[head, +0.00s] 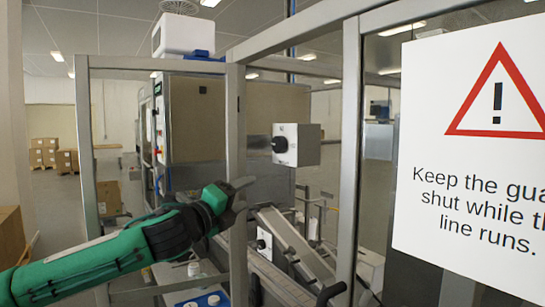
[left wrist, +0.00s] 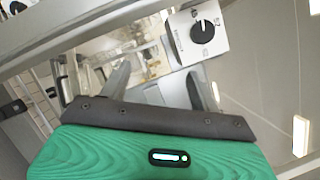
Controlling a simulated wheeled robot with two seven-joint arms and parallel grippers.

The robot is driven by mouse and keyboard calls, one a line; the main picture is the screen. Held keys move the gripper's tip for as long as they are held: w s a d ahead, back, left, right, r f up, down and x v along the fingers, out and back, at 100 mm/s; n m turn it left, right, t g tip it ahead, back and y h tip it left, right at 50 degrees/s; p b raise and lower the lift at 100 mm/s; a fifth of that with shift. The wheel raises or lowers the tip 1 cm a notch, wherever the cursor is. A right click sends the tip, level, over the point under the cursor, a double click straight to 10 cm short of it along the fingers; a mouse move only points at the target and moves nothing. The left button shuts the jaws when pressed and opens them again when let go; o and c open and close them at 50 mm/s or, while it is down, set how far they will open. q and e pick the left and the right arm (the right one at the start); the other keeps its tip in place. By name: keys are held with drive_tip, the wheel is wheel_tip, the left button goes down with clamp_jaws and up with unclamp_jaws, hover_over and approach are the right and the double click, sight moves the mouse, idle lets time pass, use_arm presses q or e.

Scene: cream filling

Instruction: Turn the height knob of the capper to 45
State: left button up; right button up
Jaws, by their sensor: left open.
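A white box (head: 305,146) with a black knob (head: 280,145) on its left face sits behind the guard frame in the head view. A smaller white box with a black knob (head: 262,243) shows lower down; I cannot read either label there. In the left wrist view a black knob (left wrist: 202,32) sits on a white plate (left wrist: 186,51) with dial marks, too small to read surely. My left gripper (head: 241,187) is open and empty, below and left of the upper box and apart from it. Its fingers (left wrist: 162,86) show in the wrist view, apart from the knob. My right gripper is not in view.
Grey guard frame posts (head: 236,120) stand close to my left gripper. A white warning sign (head: 470,140) covers the right side. A slanted metal rail (head: 295,245) runs below the box. Cardboard boxes (head: 66,161) stand far back on the left.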

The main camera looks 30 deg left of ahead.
use_arm(q)
wheel_tip(320, 180, up, 7)
drive_tip(key=s+m+t, duration=0.1)
drive_tip(key=s+m, duration=0.1)
drive_tip(key=p, duration=1.2)
approach(276, 145)
drive_tip(key=shift+h, duration=0.4)
drive_tip(key=x, duration=0.7)
drive_tip(key=shift+w+a+r, duration=0.1)
drive_tip(key=shift+w+r, duration=0.05)
drive_tip(key=shift+r, duration=0.05)
drive_tip(key=shift+w+m, duration=0.3)
drive_tip(key=shift+w, duration=0.35)
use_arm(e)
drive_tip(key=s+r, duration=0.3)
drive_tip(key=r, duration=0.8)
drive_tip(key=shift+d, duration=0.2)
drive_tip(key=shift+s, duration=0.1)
